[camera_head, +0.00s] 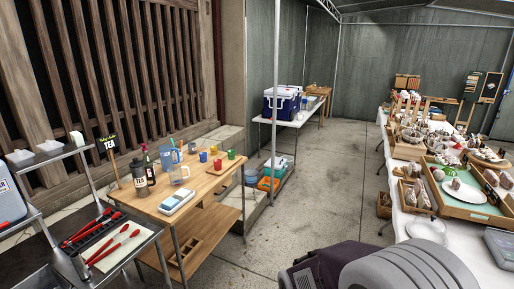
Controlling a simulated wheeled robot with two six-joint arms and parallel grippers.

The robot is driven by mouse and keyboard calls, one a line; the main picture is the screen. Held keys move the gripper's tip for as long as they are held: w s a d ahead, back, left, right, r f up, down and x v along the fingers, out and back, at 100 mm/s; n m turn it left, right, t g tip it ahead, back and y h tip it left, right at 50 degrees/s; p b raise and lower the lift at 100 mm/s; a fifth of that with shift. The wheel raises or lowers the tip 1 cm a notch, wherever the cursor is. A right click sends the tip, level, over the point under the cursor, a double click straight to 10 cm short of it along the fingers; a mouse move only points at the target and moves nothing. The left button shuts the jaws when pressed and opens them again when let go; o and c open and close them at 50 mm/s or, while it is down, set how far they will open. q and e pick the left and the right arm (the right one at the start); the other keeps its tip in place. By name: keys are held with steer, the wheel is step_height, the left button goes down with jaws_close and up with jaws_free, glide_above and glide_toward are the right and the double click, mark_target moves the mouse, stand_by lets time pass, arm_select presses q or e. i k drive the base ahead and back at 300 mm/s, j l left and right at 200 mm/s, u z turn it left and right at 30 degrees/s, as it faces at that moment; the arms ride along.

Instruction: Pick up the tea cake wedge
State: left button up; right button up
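I cannot pick out a tea cake wedge for certain. A small brown-pink piece (456,184) sits on a pale green surface in a wooden tray (470,211) on the right-hand table. It may be a piece of cake, but it is too small to tell. Other small baked goods stand around it, several in wooden boxes. Neither of my grippers is in view.
The white-covered table (408,222) runs along the right. A grey ribbed bulky form (410,268) and dark cloth block the bottom centre right. A wooden tea table (205,187) and a dark cart (62,262) with red-handled tools stand left. The paved floor (330,150) between is clear.

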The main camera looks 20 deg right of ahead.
mark_target(412, 169)
steer(key=i+l+z, duration=0.25)
steer(key=z, duration=0.25)
steer(key=i+l+z, duration=0.1)
steer(key=i+z, duration=0.2)
steer(key=z, duration=0.15)
steer(key=i+z, duration=0.3)
steer(key=z, duration=0.2)
steer(key=i+j+z, duration=0.1)
steer(key=i+z, duration=0.2)
steer(key=z, duration=0.15)
steer(key=i+l, duration=0.25)
steer(key=i, duration=0.15)
steer(key=i+l, duration=0.25)
steer(key=i, duration=0.15)
